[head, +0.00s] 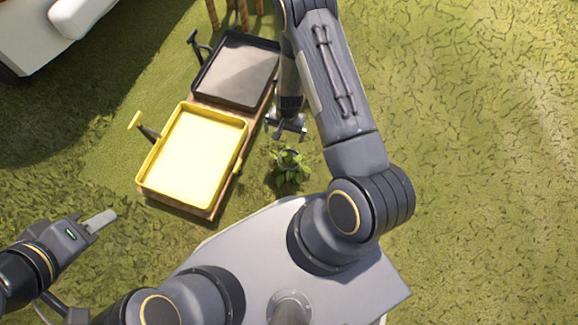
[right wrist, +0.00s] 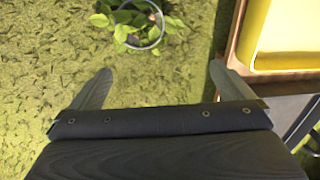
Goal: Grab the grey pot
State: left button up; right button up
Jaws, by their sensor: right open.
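The grey pot (right wrist: 157,42) shows as a round rim at the top of the right wrist view, with a green leafy plant (right wrist: 128,22) in it. In the head view the plant (head: 290,172) stands on the grass, and its leaves hide most of the pot. My right gripper (head: 287,128) hangs just beyond the plant in the head view. In the right wrist view its two fingers (right wrist: 158,88) are spread wide and empty, with the pot ahead of the gap. My left gripper (head: 100,221) is far off at the lower left, over grass, seen edge-on.
A yellow tray (head: 190,198) and a black tray (head: 207,84) sit on a wooden base left of the plant. The yellow tray's edge (right wrist: 268,72) is close to the right finger in the right wrist view. Grass to the right is open.

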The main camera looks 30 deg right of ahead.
aim_at(289, 162)
jog(key=shift+g+h, duration=0.3)
jog(key=shift+h, duration=0.1)
jog(key=s+f+b, duration=0.1)
jog(key=f, duration=0.3)
jog(key=s+f+b, duration=0.1)
jog(key=f, duration=0.4)
jog(key=s+f+b, duration=0.1)
jog(key=f, duration=0.3)
jog(key=shift+f, duration=0.35)
notch_tip(289, 162, down, 5)
jog(key=b, duration=0.3)
jog(key=shift+s+a+b, duration=0.15)
jog(key=shift+b, duration=0.2)
pick_arm(q)
notch_tip(289, 162, down, 8)
jog(key=shift+f, duration=0.15)
pick_arm(e)
jog(key=shift+c, duration=0.3)
jog(key=c, duration=1.1)
jog(key=shift+r, duration=0.1)
